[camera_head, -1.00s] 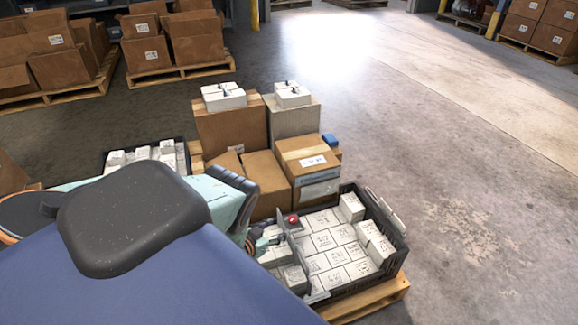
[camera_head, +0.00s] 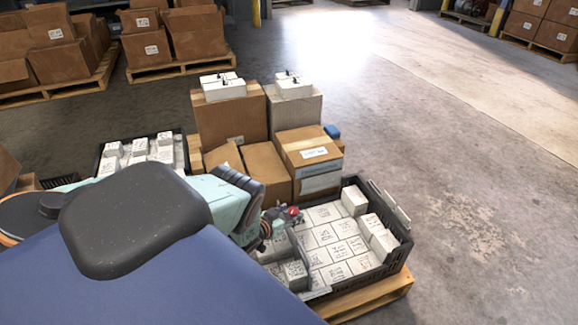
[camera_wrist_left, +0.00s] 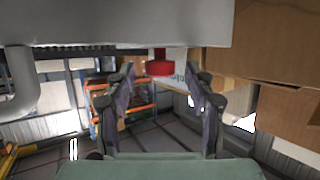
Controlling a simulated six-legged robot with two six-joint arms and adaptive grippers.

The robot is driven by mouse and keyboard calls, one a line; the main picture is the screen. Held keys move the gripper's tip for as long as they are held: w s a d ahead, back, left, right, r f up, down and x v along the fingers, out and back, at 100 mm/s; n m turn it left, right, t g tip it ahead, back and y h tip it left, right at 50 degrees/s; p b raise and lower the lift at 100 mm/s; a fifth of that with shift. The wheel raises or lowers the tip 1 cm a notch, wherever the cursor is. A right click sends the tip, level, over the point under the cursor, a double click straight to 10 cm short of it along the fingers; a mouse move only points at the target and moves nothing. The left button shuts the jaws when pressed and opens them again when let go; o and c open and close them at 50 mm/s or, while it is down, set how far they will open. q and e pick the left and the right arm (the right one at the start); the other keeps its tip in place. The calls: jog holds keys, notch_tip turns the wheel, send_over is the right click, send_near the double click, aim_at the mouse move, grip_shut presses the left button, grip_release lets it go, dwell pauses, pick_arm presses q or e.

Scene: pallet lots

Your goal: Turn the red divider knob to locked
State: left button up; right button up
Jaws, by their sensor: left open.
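The red divider knob (camera_head: 294,211) sits at the top of the grey divider (camera_head: 301,250) in the black crate (camera_head: 392,262). My left gripper (camera_head: 279,215) is just left of the knob in the head view. Its fingers are apart in the left wrist view (camera_wrist_left: 161,74), with a visible gap on each side of the knob. Whether the knob is turned to locked cannot be read. My right gripper is in neither view.
White boxes (camera_head: 340,250) fill the crate, which stands on a wooden pallet (camera_head: 370,300). Cardboard boxes (camera_head: 308,155) are stacked behind it. Another crate of white boxes (camera_head: 140,150) stands at the left. The floor to the right (camera_head: 480,200) is clear.

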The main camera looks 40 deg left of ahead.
pick_arm(q)
grip_shut()
jog(key=shift+a+m+h, duration=0.3)
jog(key=shift+m+h, duration=0.8)
jog(key=shift+h, duration=0.1)
jog(key=shift+a+m+h, duration=0.1)
jog(key=shift+m+h, duration=0.4)
jog(key=shift+h, duration=0.1)
grip_release()
jog(key=shift+s+r, duration=0.1)
jog(key=shift+s, duration=0.1)
